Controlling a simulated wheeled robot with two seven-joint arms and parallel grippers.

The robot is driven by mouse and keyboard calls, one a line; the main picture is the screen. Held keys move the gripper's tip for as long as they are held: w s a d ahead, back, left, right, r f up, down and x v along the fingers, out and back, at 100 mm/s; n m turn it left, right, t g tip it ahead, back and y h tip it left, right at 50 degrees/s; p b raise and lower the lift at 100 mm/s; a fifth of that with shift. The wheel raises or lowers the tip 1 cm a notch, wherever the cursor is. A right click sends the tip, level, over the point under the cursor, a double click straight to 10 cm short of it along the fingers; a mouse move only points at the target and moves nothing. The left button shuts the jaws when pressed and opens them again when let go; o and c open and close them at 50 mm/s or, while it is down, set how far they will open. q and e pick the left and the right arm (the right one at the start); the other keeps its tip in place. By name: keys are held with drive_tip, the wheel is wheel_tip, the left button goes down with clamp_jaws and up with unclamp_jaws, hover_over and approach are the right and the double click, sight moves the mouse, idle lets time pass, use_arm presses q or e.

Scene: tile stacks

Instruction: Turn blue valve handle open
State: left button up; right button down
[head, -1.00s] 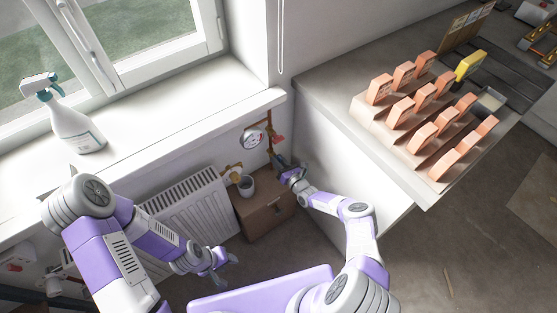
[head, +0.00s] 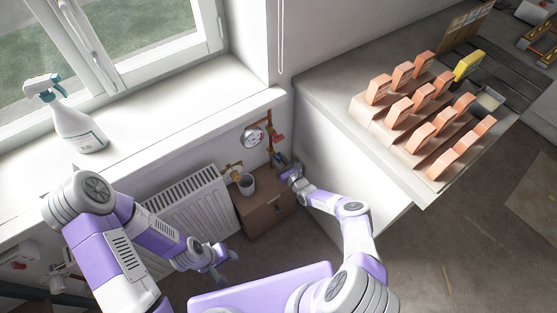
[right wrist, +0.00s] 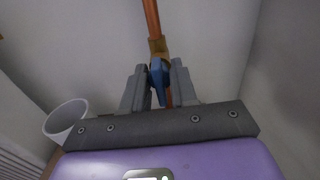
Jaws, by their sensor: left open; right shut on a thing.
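The blue valve handle (right wrist: 159,78) shows in the right wrist view, on a brass valve body (right wrist: 157,46) below a vertical copper pipe (right wrist: 151,16). My right gripper (right wrist: 160,88) has its two grey fingers on either side of the handle and is shut on it. In the head view my right gripper (head: 284,164) is at the pipes in the corner, and the handle is mostly hidden there. My left gripper (head: 222,268) is open and empty, low in front of the radiator.
A pressure gauge (head: 252,138) and a red handle (head: 278,138) sit just above. A grey cup (head: 246,184) stands on a brown cabinet (head: 266,212) below. A white radiator (head: 195,208) is at left, and a counter with tile stacks (head: 430,110) at right.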

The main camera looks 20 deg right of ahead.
drive_tip(key=c, duration=0.9)
unclamp_jaws()
drive_tip(key=p+v, duration=0.3)
drive_tip(key=v, duration=0.4)
drive_tip(key=shift+s, duration=0.3)
